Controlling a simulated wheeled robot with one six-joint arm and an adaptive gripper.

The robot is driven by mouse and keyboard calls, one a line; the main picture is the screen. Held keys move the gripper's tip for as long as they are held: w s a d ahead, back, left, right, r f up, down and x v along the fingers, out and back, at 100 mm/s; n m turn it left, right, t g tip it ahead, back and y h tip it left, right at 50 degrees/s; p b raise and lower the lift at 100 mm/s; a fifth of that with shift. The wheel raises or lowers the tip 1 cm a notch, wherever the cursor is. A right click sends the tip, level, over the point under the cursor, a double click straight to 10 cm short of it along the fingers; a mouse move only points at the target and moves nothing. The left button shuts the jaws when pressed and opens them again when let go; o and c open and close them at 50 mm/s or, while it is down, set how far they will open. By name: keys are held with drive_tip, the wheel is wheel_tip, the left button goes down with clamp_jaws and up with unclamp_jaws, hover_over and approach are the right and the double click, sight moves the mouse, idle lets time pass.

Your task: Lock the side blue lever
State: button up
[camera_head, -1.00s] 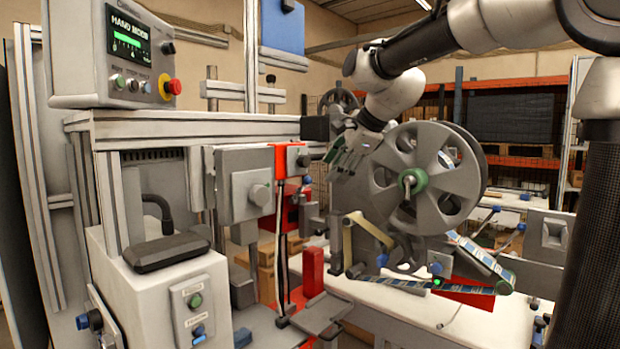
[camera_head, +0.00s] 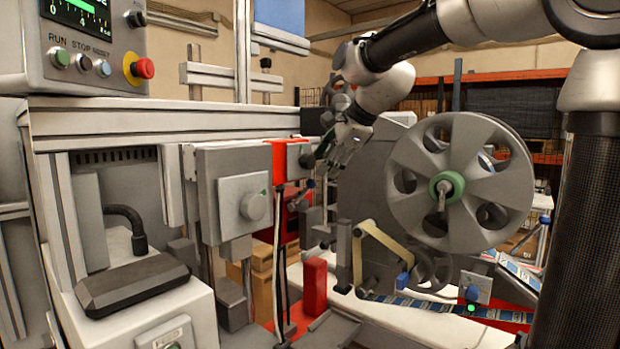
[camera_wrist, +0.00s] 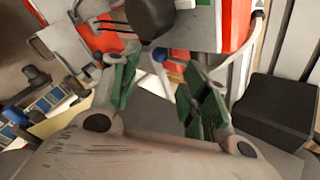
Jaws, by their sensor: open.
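A small lever with a blue tip (camera_wrist: 160,55) shows in the wrist view between my fingertips, beside a red and white part. In the head view a small blue-tipped lever (camera_head: 310,183) sits just below the grey box on the red panel, and looks like the same one. My gripper (camera_wrist: 158,78) is open, with its green-padded fingers on either side of the lever's line, apart from it as far as I can see. In the head view my gripper (camera_head: 337,155) is at the right of the grey box (camera_head: 295,160), and its fingertips are partly hard to make out.
A large grey reel (camera_head: 460,185) stands to the right of my gripper. A grey box with a round knob (camera_head: 243,195) is to the left. A control panel (camera_head: 85,50) is at upper left. Another blue knob (camera_head: 472,293) is by a green light at lower right.

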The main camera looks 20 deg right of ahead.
sight(313, 180)
drive_tip(key=x, duration=0.8)
drive_tip(key=shift+c, duration=0.5)
clamp_jaws()
